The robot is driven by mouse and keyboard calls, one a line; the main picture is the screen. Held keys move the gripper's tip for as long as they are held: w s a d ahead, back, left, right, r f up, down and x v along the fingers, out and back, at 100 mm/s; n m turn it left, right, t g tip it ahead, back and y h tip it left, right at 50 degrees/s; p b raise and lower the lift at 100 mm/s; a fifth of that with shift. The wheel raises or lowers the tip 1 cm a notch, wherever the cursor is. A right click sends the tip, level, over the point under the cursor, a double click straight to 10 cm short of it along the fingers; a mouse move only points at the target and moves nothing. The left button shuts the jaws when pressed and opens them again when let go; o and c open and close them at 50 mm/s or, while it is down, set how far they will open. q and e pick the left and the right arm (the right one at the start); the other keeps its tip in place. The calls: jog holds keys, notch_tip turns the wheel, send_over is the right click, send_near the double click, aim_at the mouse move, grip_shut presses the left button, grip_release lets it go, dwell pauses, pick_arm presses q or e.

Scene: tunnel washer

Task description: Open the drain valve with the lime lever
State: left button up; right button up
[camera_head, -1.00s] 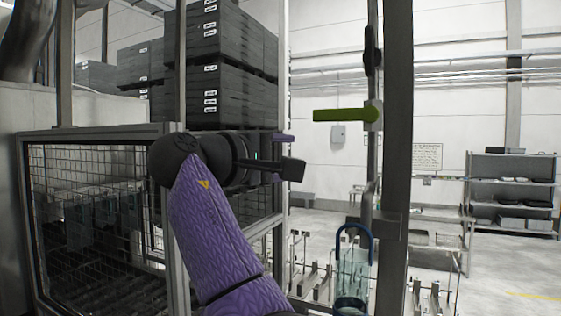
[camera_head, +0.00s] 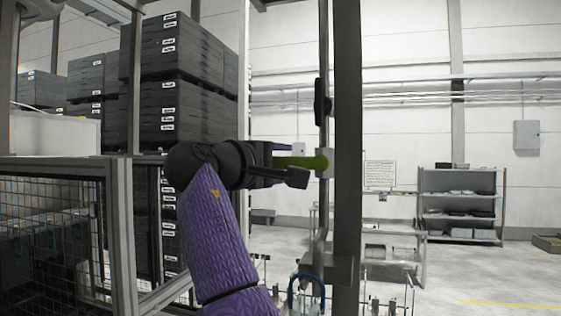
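The lime lever (camera_head: 306,162) sticks out level to the left from a pale hub on a thin vertical pipe (camera_head: 323,215), just left of a dark post. Gaps show between the lever and the fingers, so the gripper looks open. I cannot tell from this view whether the lever is truly between the fingers in depth.
A dark post (camera_head: 347,120) stands close to the right of the lever. A blue-rimmed clear container (camera_head: 306,290) is low near the pipe. Stacked dark crates (camera_head: 180,90) and a mesh-sided frame (camera_head: 122,230) are left. Shelves (camera_head: 460,205) stand farther back on open floor.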

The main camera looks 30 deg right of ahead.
grip_shut()
dwell(1.2)
